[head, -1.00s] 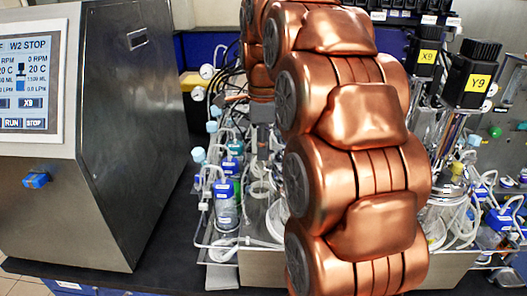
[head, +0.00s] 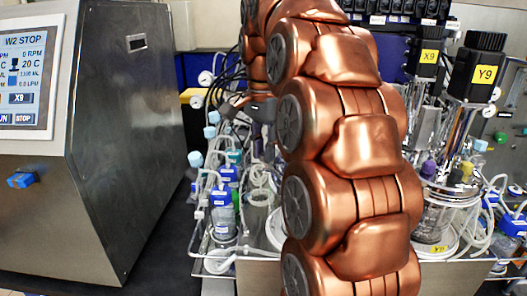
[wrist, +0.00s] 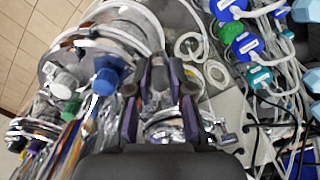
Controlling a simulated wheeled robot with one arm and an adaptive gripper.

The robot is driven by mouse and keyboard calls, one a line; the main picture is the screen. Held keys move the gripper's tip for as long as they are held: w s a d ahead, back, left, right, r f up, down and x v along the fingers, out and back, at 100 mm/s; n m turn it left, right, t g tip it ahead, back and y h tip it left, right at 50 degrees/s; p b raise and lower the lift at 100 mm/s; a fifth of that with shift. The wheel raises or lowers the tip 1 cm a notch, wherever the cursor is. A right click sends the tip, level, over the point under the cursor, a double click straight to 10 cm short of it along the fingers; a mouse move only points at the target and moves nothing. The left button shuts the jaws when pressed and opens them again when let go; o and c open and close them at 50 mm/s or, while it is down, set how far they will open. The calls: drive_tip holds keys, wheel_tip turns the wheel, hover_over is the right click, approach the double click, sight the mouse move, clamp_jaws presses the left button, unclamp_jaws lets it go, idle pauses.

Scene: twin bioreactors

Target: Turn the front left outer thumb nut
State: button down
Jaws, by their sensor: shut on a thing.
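My gripper (wrist: 160,92) shows in the wrist view, its two purple-sided fingers reaching forward over the top of a bioreactor. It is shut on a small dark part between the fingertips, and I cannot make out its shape. The front left outer thumb nut cannot be told apart with certainty there. A small metal fitting (wrist: 226,136) sticks out to the right of the fingers.
A steel cabinet with a screen (head: 30,75) stands at the left. Blue-capped bottles (head: 222,215) and tubing crowd the bench left of my arm. The vessel with motor Y9 (head: 478,70) stands at the right. In the wrist view, a blue cap (wrist: 104,82) sits left of the fingers.

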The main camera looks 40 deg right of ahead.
drive_tip(key=n, duration=0.5)
drive_tip(key=shift+s+n, duration=0.1)
drive_tip(key=shift+n, duration=0.2)
drive_tip(key=shift+d, duration=0.1)
idle(0.3)
drive_tip(key=c, duration=1)
unclamp_jaws()
drive_tip(key=shift+c, duration=0.2)
